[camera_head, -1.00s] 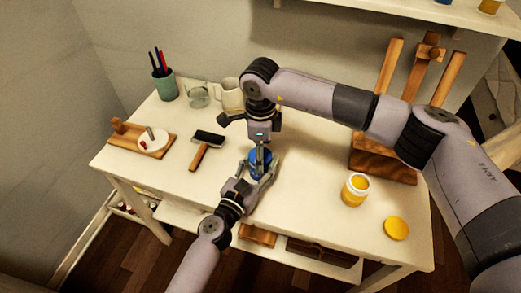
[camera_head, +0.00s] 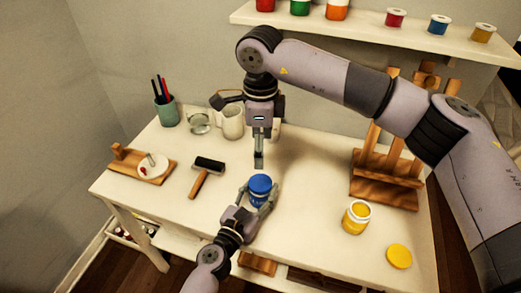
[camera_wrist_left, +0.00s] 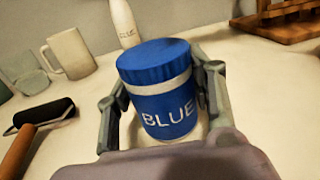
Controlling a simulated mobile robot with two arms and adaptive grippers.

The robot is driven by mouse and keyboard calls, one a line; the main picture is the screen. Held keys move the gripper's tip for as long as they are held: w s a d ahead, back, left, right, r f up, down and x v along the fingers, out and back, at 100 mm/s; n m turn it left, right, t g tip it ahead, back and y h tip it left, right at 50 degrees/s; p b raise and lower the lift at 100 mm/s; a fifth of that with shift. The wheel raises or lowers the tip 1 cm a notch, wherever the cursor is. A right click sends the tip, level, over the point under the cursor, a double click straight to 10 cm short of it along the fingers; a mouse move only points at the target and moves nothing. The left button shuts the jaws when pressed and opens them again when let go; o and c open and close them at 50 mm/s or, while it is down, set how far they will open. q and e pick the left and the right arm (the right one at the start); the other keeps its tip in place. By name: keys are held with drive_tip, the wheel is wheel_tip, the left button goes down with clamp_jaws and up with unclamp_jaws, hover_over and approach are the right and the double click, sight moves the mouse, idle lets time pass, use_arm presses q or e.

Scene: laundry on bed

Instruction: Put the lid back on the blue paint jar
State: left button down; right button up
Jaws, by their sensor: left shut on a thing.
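The blue paint jar (camera_head: 259,197) stands upright on the table near its front edge, with BLUE written on its side in the left wrist view (camera_wrist_left: 168,112). Its blue lid (camera_head: 260,183) sits on top and looks about level; it also shows in the left wrist view (camera_wrist_left: 154,60). A white band shows below the lid. My left gripper (camera_head: 262,194) is shut around the jar, one finger on each side. My right gripper (camera_head: 259,162) hangs above and behind the jar, apart from the lid. Its finger opening is not clear from this angle.
A yellow jar (camera_head: 356,218) stands open at the right, its yellow lid (camera_head: 399,256) flat beside it. A roller (camera_head: 206,172), mug (camera_head: 232,124), glass (camera_head: 198,124) and pencil cup (camera_head: 167,112) are at the left. A wooden easel (camera_head: 385,185) stands at the back right.

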use_arm(q)
drive_tip(key=c, duration=0.6)
unclamp_jaws()
drive_tip(key=shift+c, duration=0.2)
drive_tip(key=v, duration=1.2)
drive_tip(key=shift+f, duration=0.1)
